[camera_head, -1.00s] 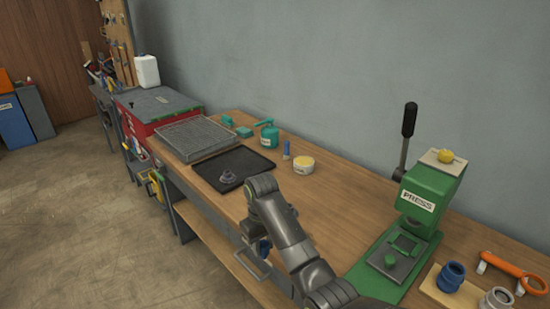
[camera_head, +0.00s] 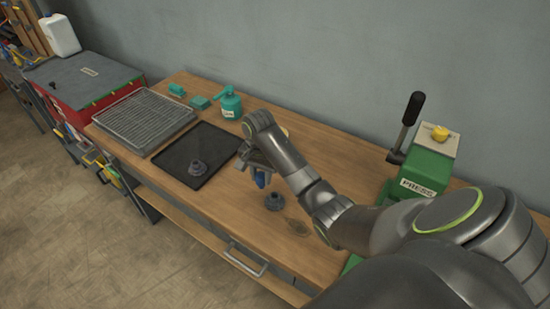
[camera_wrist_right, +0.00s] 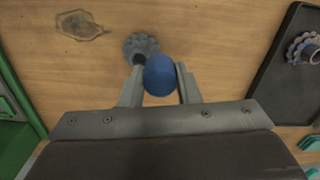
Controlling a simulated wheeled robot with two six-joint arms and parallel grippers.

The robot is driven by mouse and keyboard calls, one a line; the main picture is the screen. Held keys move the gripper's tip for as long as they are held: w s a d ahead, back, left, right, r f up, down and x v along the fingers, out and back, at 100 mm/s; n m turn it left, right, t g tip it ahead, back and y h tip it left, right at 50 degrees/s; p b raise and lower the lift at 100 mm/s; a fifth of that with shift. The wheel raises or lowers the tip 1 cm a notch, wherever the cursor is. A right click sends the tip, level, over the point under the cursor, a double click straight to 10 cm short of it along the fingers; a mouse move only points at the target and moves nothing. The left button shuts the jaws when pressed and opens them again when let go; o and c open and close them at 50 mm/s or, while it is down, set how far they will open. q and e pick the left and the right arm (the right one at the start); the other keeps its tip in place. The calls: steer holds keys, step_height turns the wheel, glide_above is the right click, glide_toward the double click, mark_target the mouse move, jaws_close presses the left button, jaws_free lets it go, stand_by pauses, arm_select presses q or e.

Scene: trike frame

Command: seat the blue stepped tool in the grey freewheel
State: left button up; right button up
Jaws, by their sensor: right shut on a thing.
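My right gripper (camera_head: 256,166) is shut on the blue stepped tool (camera_head: 260,179), which points down above the bench. In the right wrist view the tool's rounded blue end (camera_wrist_right: 160,76) fills the gap between the two fingers. A grey toothed freewheel (camera_head: 275,202) lies on the bare wood, slightly right of and nearer than the tool in the head view. In the wrist view this freewheel (camera_wrist_right: 140,44) shows just beyond the tool, partly covered by it. The tool looks apart from it; the height gap is unclear. My left gripper is not in view.
A second grey toothed part (camera_head: 197,167) lies on the black tray (camera_head: 172,155). A wire-topped tray (camera_head: 140,120) and teal can (camera_head: 229,104) stand behind. The green press (camera_head: 424,172) is partly hidden by my arm. A dark stain (camera_head: 297,227) marks the wood beside the freewheel.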

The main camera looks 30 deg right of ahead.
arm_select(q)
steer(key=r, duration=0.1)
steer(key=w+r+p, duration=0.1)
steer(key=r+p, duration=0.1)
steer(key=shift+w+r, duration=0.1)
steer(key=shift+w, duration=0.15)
arm_select(e)
steer(key=d+m, duration=0.1)
steer(key=s+d+r+m, duration=0.1)
steer(key=m, duration=0.1)
steer(key=s+d+r+m, duration=0.1)
steer(key=m, duration=0.1)
steer(key=shift+d, duration=0.3)
steer(key=shift+r, duration=0.1)
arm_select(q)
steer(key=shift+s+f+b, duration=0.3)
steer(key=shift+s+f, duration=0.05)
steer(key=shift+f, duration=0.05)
arm_select(e)
steer(key=shift+f, duration=2.95)
arm_select(q)
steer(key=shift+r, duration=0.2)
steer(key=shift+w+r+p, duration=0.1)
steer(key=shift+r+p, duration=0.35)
steer(key=shift+p, duration=0.15)
arm_select(e)
steer(key=shift+a, duration=0.1)
